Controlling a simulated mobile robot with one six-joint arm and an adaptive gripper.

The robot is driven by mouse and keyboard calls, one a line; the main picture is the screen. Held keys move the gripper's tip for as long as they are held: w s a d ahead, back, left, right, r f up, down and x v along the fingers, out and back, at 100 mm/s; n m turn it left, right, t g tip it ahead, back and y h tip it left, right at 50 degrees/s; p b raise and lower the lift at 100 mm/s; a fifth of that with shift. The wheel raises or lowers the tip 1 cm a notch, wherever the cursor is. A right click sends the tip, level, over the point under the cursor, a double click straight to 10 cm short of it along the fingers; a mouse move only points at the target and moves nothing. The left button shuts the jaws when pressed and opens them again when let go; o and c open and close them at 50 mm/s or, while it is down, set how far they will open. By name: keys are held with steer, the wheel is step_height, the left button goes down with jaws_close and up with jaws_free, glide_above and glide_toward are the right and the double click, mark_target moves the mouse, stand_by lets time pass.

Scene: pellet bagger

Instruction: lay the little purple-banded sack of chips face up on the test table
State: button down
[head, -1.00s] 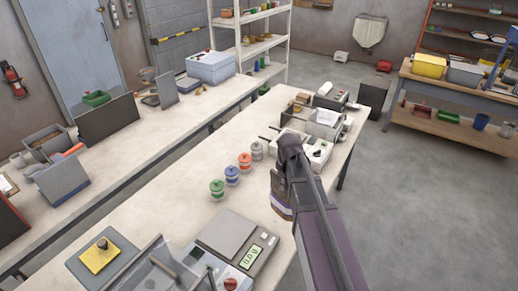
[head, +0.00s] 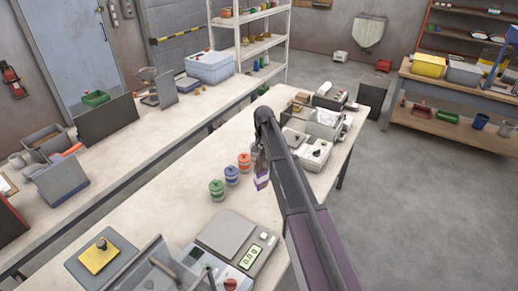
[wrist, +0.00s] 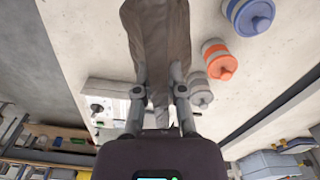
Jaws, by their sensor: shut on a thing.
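The little sack shows a purple band and a white part in the head view (head: 262,182), to the left of my arm. In the wrist view its grey-brown side (wrist: 158,40) fills the top middle. My gripper (wrist: 160,98) is shut on one end of the sack. In the head view the gripper is mostly hidden by my arm. The sack hangs above the long pale table (head: 190,210), close to a row of lidded jars. Which surface is the test table is not marked.
Green (head: 217,190), blue (head: 232,176) and orange (head: 244,162) jars stand mid-table; a grey one (wrist: 200,90) is beside them. A scale (head: 228,236) and a yellow block (head: 98,257) are at the near end. Instruments (head: 312,150) crowd the far end. Bare tabletop lies left of the jars.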

steer(key=shift+w+a+m, duration=0.3)
steer(key=shift+w+m, duration=0.15)
steer(key=shift+w, duration=0.3)
steer(key=shift+w+a+m, duration=0.35)
steer(key=shift+w+m, duration=0.15)
steer(key=shift+w, duration=0.2)
steer(key=shift+w+a+m, duration=0.3)
steer(key=shift+w+m, duration=0.15)
steer(key=shift+w, duration=0.3)
steer(key=shift+f, duration=0.15)
